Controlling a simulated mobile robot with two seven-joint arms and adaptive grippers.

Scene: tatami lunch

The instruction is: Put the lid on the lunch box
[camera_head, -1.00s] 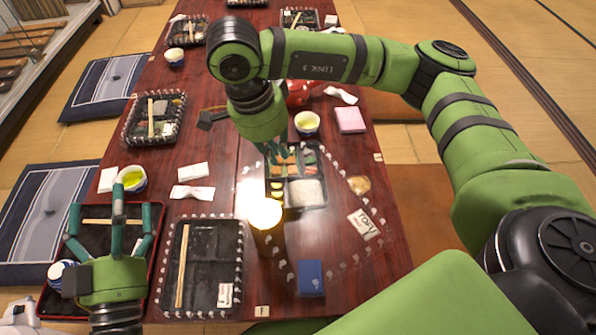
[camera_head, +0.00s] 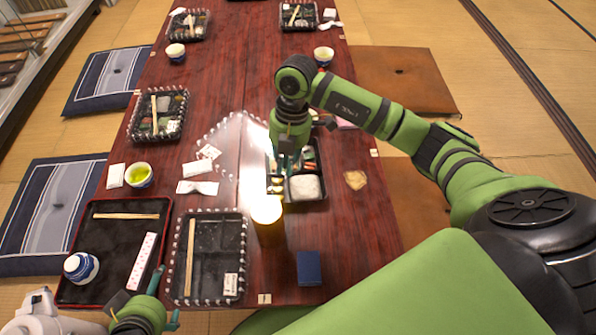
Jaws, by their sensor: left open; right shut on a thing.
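The open lunch box (camera_head: 318,204) stands on the dark red table, with food and rice in its compartments. My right gripper (camera_head: 288,162) is above the box's left back part, shut on what appears to be the clear lid. The lid (camera_head: 222,142) shows only as a dotted bright edge and a small white label, left of and behind the box; it is not over most of the box. The exact grip is hidden. My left gripper (camera_head: 158,300) is open and empty at the bottom left, near the black tray's lower right corner.
An amber glowing cylinder (camera_head: 267,222) stands close in front of the lunch box. A dark blue box (camera_head: 308,268) lies to its right. Another lidded lunch box (camera_head: 210,258) and a black tray (camera_head: 100,285) with a blue-white cup (camera_head: 80,266) are at the left.

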